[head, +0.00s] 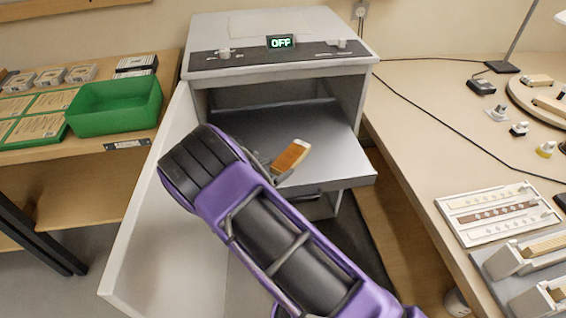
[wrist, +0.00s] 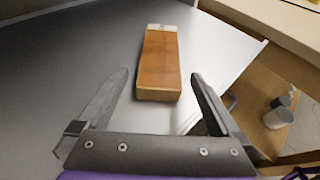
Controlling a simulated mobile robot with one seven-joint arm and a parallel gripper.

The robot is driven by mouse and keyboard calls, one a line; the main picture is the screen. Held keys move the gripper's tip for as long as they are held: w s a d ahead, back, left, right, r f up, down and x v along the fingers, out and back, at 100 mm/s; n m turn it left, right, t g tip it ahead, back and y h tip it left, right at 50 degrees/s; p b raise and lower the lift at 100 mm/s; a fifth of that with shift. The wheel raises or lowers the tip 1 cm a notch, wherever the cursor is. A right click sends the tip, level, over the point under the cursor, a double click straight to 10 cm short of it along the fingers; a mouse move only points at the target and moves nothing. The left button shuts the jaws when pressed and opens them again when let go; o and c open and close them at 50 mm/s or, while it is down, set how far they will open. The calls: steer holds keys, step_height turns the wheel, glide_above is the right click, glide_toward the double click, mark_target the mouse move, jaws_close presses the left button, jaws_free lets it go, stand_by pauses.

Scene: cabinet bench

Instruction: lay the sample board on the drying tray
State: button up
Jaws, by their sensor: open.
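In the head view my purple arm hides the left part of the tray and most of my gripper (head: 268,168).
The drying cabinet (head: 280,60) shows OFF; its door (head: 150,220) stands open at the left. A green bin (head: 115,106) is on the left shelf. The right bench holds a sample rack (head: 498,213) and clamps (head: 530,255). The tray's right edge drops to a gap.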

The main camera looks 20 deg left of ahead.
steer(key=v, duration=0.7)
